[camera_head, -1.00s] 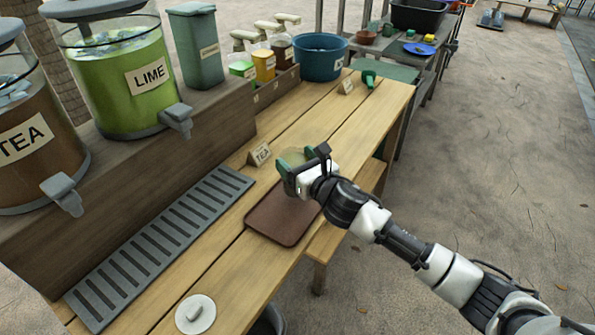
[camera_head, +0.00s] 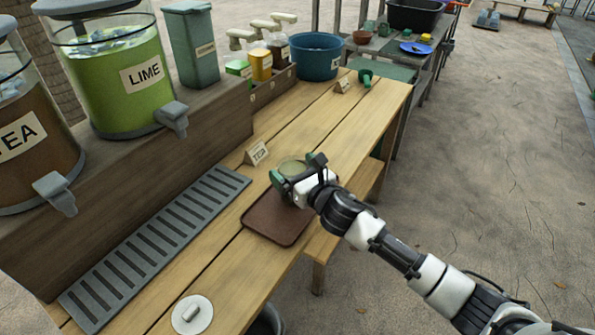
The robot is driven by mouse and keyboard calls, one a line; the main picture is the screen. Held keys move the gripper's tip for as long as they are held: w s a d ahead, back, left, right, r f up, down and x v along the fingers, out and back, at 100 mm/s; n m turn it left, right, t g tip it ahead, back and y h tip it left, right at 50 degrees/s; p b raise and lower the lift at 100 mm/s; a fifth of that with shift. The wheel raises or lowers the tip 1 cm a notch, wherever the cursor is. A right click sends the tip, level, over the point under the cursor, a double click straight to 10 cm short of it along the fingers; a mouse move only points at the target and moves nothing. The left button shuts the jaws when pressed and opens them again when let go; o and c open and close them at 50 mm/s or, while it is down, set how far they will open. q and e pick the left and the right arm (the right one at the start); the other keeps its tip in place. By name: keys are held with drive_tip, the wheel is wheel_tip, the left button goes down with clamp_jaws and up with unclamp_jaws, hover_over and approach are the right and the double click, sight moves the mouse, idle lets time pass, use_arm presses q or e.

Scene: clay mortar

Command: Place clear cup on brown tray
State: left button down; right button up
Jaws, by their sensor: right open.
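The clear cup (camera_head: 291,166) is at the far end of the brown tray (camera_head: 271,226). Its round rim shows between the fingers, and the gripper hides its lower part. I cannot tell whether its base rests fully on the tray. My right gripper (camera_head: 298,170) is open, with its green-tipped fingers on either side of the cup. My right arm comes in from the lower right. My left gripper is not in view.
A TEA sign (camera_head: 257,153) stands just left of the cup. A grey drip grate (camera_head: 155,246) lies left of the tray, below the LIME dispenser (camera_head: 118,85) and TEA dispenser (camera_head: 32,140). A white lid (camera_head: 192,314) lies at the near end.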

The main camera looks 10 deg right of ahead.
drive_tip(key=v, duration=1.2)
drive_tip(key=shift+r, duration=0.15)
